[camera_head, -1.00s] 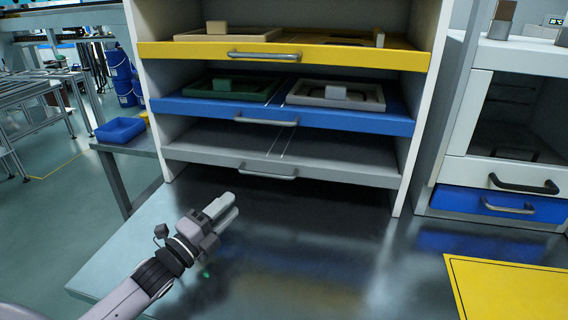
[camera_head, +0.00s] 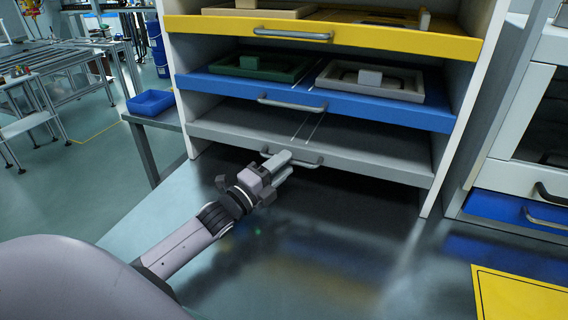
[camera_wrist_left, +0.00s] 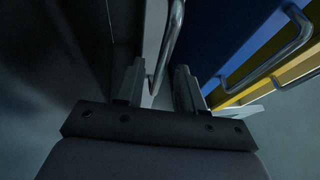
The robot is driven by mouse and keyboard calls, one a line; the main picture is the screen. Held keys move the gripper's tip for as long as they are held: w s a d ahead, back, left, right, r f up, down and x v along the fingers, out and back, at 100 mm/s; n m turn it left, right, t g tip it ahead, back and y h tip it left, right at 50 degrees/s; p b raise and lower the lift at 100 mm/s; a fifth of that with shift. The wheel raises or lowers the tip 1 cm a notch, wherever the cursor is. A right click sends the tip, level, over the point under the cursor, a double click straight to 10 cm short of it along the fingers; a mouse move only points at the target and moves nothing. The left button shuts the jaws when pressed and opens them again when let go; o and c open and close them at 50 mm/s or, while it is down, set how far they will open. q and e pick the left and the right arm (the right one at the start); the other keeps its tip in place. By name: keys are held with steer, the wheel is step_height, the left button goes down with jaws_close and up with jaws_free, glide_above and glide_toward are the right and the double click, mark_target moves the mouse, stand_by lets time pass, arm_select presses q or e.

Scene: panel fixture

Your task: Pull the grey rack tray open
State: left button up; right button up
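The grey rack tray (camera_head: 380,163) is the lowest of three trays in the rack and looks empty. Its metal bar handle (camera_head: 311,164) is on its front edge. My left gripper (camera_head: 287,164) is at the left part of this handle and hides some of it. In the left wrist view the two fingers (camera_wrist_left: 158,86) stand apart, and the grey tray's handle (camera_wrist_left: 171,40) reaches down into the gap between them. I cannot tell whether a finger touches the handle. My right gripper is not in view.
A blue tray (camera_head: 420,115) with a green and a grey insert sits above, and a yellow tray (camera_head: 440,41) is on top. The metal table (camera_head: 330,240) before the rack is mostly clear. A yellow sheet (camera_head: 520,298) lies at right. A blue bin (camera_head: 151,102) stands at left.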

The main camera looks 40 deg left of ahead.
arm_select(q)
steer(key=shift+w+d, duration=0.1)
steer(key=shift+w, duration=0.35)
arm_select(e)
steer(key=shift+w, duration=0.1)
arm_select(q)
jaws_close()
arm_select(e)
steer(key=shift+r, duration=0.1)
